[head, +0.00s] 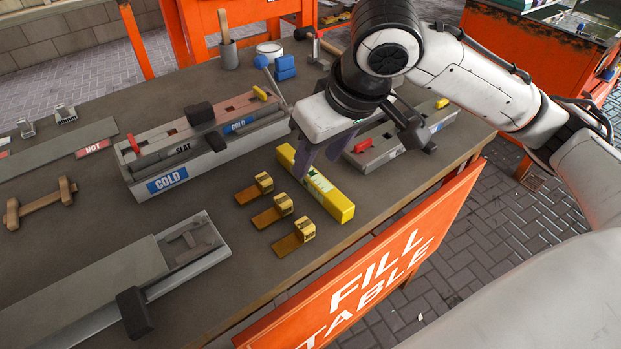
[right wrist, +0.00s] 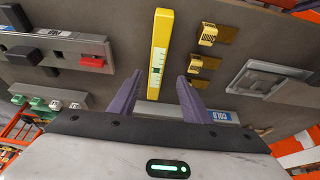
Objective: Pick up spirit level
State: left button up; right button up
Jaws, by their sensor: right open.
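The yellow spirit level (head: 342,203) lies flat on the grey-brown table, near its front edge, with a pale vial window in its middle. In the right wrist view the spirit level (right wrist: 161,40) runs lengthwise, and its near part shows between the two purple fingers. My right gripper (head: 318,164) is open and empty, over the middle of the level and pointing down; it also shows in the right wrist view (right wrist: 160,76). Contact between fingers and level cannot be told. My left gripper is not in view.
Several brass blocks on tan plates (head: 283,205) lie left of the level. A grey mould marked COLD (head: 145,187) stands behind them. Another grey mould with a red clamp (head: 375,152) sits close to its right. An orange FILL TABLE sign (head: 375,275) hangs along the front edge.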

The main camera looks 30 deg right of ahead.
aim_at(313, 174)
jog(key=x, duration=0.3)
jog(key=b+x, duration=0.1)
jog(key=x, duration=0.1)
jog(key=shift+d+f, duration=0.35)
grip_shut()
